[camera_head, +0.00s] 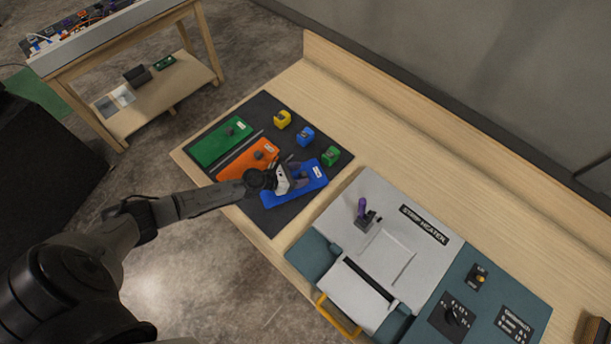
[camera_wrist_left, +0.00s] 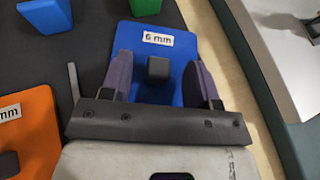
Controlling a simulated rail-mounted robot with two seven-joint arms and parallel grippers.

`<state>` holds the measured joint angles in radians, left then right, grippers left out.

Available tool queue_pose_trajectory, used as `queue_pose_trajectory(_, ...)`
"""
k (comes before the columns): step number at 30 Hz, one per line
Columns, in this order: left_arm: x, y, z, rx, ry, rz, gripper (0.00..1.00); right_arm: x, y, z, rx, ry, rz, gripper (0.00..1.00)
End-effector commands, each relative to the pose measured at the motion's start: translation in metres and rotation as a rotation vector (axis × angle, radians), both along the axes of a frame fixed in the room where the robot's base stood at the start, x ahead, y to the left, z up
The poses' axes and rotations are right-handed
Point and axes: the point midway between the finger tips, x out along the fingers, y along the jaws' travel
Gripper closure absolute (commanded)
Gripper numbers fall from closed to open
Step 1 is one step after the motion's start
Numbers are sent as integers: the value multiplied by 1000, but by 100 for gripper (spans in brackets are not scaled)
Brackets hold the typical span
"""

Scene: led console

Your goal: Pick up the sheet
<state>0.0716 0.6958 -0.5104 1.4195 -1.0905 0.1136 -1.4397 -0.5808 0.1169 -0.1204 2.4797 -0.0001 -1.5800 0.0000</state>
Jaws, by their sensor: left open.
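A flat blue sheet (camera_head: 316,181) with a dark square knob lies on a dark mat (camera_head: 262,108). In the left wrist view the blue sheet (camera_wrist_left: 180,30) carries a "6 mm" label. My left gripper (camera_head: 290,177) is open over it. Its two purple-grey fingers (camera_wrist_left: 160,66) stand on either side of the knob (camera_wrist_left: 158,68), with visible gaps. An orange sheet (camera_head: 240,163) and a green sheet (camera_head: 214,148), each with a knob, lie farther left on the mat. My right gripper is not in view.
Yellow (camera_head: 282,120), blue (camera_head: 305,137) and green (camera_head: 331,156) blocks stand along the mat's far side. A grey strip heater (camera_head: 440,260) with a purple-handled lever occupies the bench to the right. A wooden shelf stand (camera_head: 150,100) is at the upper left.

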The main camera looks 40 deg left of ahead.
Motion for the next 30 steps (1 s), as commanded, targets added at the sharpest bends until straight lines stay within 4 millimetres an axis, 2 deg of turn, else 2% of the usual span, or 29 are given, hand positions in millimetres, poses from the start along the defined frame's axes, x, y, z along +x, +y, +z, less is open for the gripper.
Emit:
queue_pose_trajectory(4, 8, -4, -4, 1, -1, 1, 45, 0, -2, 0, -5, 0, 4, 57)
queue_pose_trajectory(12, 10, -4, -4, 1, 1, 0, 45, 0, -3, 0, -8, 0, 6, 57)
queue_pose_trajectory(30, 9, -4, -4, 1, 1, 0, 100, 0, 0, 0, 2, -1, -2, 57)
